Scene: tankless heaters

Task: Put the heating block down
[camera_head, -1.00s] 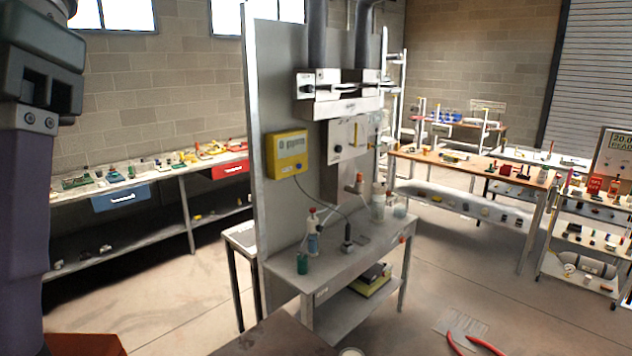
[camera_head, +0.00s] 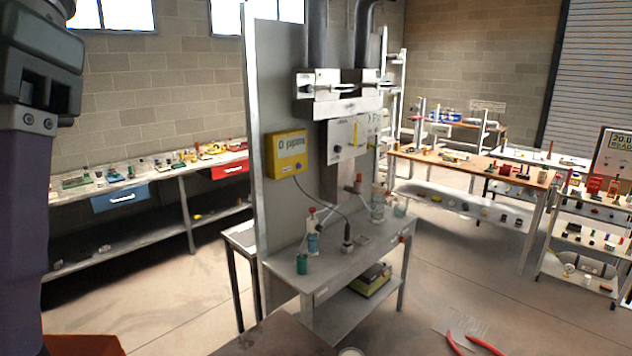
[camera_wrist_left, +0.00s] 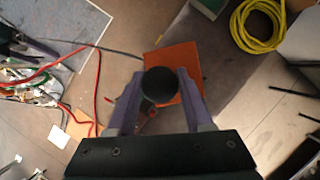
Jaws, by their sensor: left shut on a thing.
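In the left wrist view my left gripper (camera_wrist_left: 158,98) is shut on a dark, round-topped thing, which looks like the heating block (camera_wrist_left: 158,86). I see it end-on, so its full shape and height are hidden. Beyond it, lower down, lies a flat orange square (camera_wrist_left: 184,68); I cannot tell whether the block touches it. In the head view only my left arm shows, along the left edge; its gripper is out of the picture.
The left wrist view shows a yellow cable coil (camera_wrist_left: 258,24), red leads (camera_wrist_left: 98,88) and a grey mat (camera_wrist_left: 70,28). In the head view a grey bench (camera_head: 345,258) with bottles stands in the middle. Red curved handles (camera_head: 474,343) show at the bottom. Open floor lies between the benches.

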